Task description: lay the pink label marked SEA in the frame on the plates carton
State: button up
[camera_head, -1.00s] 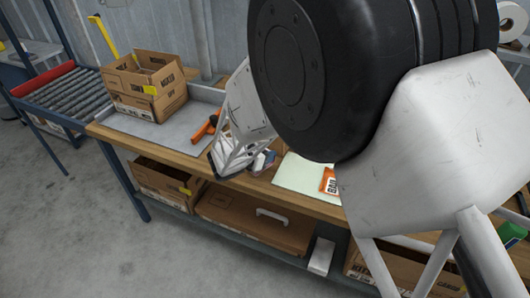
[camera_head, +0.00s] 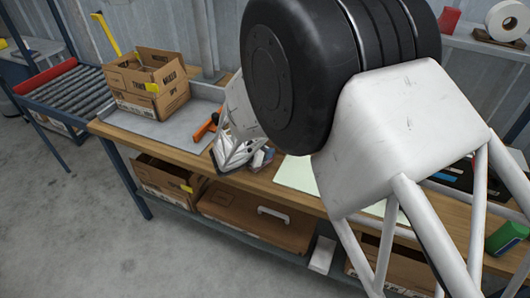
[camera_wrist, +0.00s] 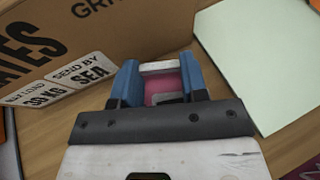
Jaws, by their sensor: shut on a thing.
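In the wrist view my gripper (camera_wrist: 162,84) has its blue fingers closed on a pink label (camera_wrist: 162,76). Part of the label is white and dark, and no word on it can be read. The plates carton (camera_wrist: 125,35) stands just beyond and to the left of the fingers, showing the letters "ATES" and a printed white panel reading "SEND BY SEA". No empty frame on the carton can be made out. In the head view my arm hides most of the working area, and my gripper (camera_head: 258,160) shows only small near the bench.
A pale green sheet (camera_wrist: 262,60) lies on the wooden bench right of the gripper. In the head view an open carton (camera_head: 148,88) stands in a grey tray at the left, with an orange-handled tool (camera_head: 206,126) nearby. More cartons (camera_head: 255,220) sit on the shelf below.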

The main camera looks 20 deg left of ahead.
jog(key=shift+f, duration=0.5)
jog(key=shift+f, duration=0.15)
jog(key=o, duration=0.9)
jog(key=shift+s+a+r, duration=0.1)
jog(key=shift+s+r, duration=0.05)
jog(key=shift+r, duration=0.05)
jog(key=v, duration=1.1)
jog(key=shift+s+r, duration=0.25)
jog(key=shift+s, duration=0.05)
